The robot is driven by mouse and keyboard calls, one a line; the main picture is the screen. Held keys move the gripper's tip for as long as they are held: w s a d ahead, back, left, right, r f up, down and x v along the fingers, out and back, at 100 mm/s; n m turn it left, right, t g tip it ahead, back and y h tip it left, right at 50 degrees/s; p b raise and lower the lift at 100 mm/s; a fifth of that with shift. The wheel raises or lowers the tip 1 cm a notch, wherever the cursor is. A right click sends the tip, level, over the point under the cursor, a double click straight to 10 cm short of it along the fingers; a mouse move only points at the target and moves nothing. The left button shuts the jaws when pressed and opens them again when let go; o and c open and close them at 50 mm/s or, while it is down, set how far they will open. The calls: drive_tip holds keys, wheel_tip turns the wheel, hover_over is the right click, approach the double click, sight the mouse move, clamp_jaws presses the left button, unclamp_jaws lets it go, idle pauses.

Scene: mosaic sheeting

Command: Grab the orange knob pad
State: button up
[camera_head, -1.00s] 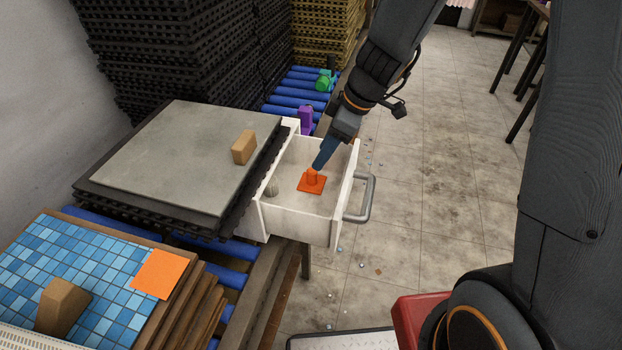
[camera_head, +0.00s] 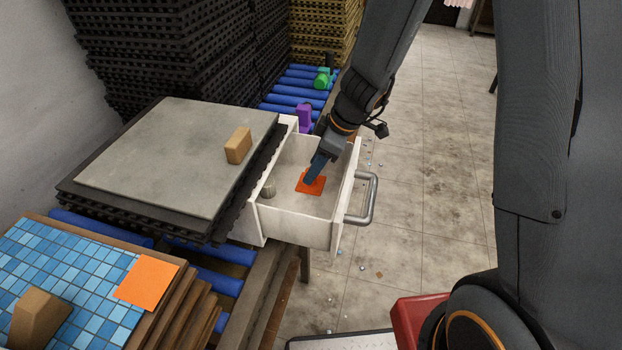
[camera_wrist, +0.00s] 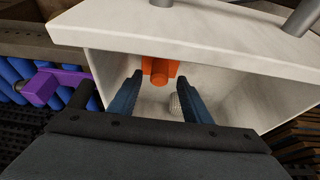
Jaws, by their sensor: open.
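The orange knob pad (camera_head: 317,185) lies in the open white drawer (camera_head: 305,224), a flat square base with a round knob. In the wrist view the knob pad (camera_wrist: 158,72) sits between and just beyond my two blue fingertips. My gripper (camera_head: 309,180) is open and reaches down into the drawer, its fingers hiding the knob in the head view. In the wrist view my gripper (camera_wrist: 160,80) holds nothing between its fingers. Whether the fingers touch the pad I cannot tell.
A small ribbed grey knob (camera_head: 268,188) lies in the drawer near its left side. The drawer's metal handle (camera_head: 370,198) sticks out on the right. A purple object (camera_head: 304,117) and a green object (camera_head: 322,79) are on the blue rollers behind. A grey slab (camera_head: 165,150) is left.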

drive_tip(key=shift+x, duration=1.4)
clamp_jaws()
drive_tip(key=shift+w, duration=0.1)
